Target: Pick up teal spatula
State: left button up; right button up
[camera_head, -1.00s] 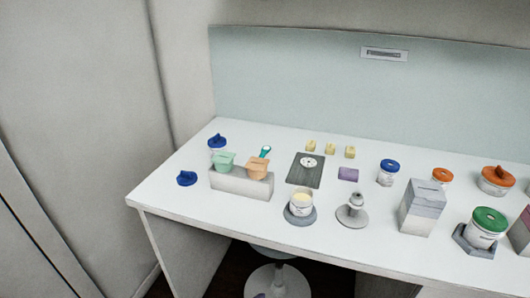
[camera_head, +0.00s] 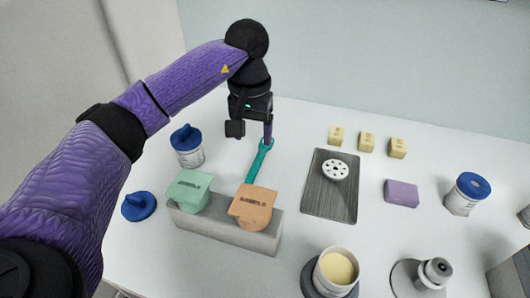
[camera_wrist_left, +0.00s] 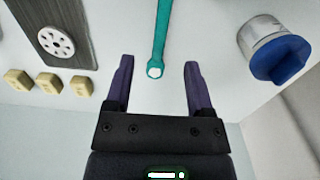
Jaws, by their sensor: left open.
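The teal spatula (camera_head: 259,160) lies on the white table behind the orange cup, its far end beside my left gripper. My left gripper (camera_head: 252,133) points down over that end, open and empty. In the left wrist view, the teal spatula (camera_wrist_left: 160,38) runs from the top edge toward the gap between the fingers of the left gripper (camera_wrist_left: 156,66). Its round pale end sits between the fingertips, touching neither. My right gripper is not in view.
A green cup (camera_head: 188,190) and the orange cup sit in a grey block (camera_head: 226,234). A blue-lidded jar (camera_head: 187,147) stands left of the gripper. A dark board (camera_head: 318,205) with a white disc lies to the right, with yellow blocks (camera_head: 367,141) behind it.

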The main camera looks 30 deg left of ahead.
aim_at(254, 168)
pick_arm(q)
jog(key=f+b, duration=0.1)
jog(key=f, duration=0.4)
jog(key=f+b, duration=0.1)
jog(key=f, duration=0.3)
jog(key=shift+w+a+f, duration=0.15)
jog(key=shift+w+f, duration=0.05)
jog(key=shift+f, duration=0.15)
jog(key=shift+r, duration=0.1)
jog(key=c, duration=0.7)
grip_shut()
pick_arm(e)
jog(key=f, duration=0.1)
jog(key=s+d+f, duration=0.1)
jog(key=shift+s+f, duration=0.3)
